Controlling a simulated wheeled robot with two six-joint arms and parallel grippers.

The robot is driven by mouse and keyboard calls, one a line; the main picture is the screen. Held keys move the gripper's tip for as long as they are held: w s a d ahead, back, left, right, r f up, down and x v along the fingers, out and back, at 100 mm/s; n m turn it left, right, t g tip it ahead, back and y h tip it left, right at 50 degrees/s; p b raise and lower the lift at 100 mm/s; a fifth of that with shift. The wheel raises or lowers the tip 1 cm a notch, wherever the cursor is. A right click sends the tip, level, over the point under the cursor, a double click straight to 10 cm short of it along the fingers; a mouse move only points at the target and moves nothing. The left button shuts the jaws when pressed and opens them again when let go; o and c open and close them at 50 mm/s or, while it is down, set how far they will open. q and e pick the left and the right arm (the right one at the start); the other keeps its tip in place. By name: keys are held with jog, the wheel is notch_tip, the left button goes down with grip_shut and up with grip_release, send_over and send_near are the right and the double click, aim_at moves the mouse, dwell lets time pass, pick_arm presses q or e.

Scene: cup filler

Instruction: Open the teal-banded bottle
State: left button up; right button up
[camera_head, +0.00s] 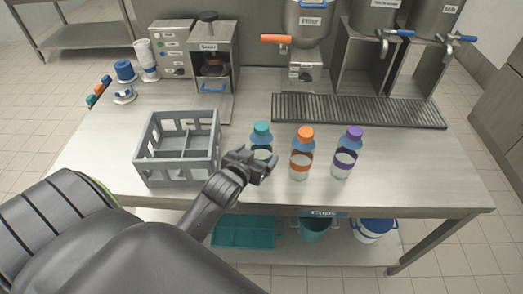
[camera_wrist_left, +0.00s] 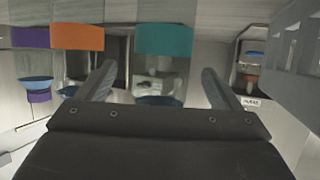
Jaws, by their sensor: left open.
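The teal-banded bottle (camera_head: 261,139) stands upright on the counter with its teal cap on. My left gripper (camera_head: 264,165) is open in front of its lower body and hides part of it in the head view. In the left wrist view the teal cap (camera_wrist_left: 163,39) lies beyond the open fingers (camera_wrist_left: 160,82), roughly between them. The fingers show nothing held; whether they touch the bottle is unclear. My right gripper is not in view.
An orange-capped bottle (camera_head: 301,160) and a purple-capped bottle (camera_head: 345,158) stand to the right. A grey divided crate (camera_head: 165,178) stands left of my gripper. Dispensers with a drip grate (camera_head: 360,110) and a sealer machine (camera_head: 213,60) are behind. The counter's right end is clear.

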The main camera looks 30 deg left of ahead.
pick_arm(q)
jog(key=shift+w+a+f+p, duration=0.15)
jog(key=shift+w+f+p, duration=0.05)
jog(key=shift+w+f, duration=0.4)
jog(key=shift+w+a+f+p, duration=0.2)
jog(key=shift+w+f, duration=0.35)
jog(key=shift+w, duration=0.2)
jog(key=shift+w+a+f+p, duration=0.15)
jog(key=shift+w+f, duration=0.4)
jog(key=shift+w, duration=0.1)
jog(key=shift+c, duration=0.4)
jog(key=c, duration=1)
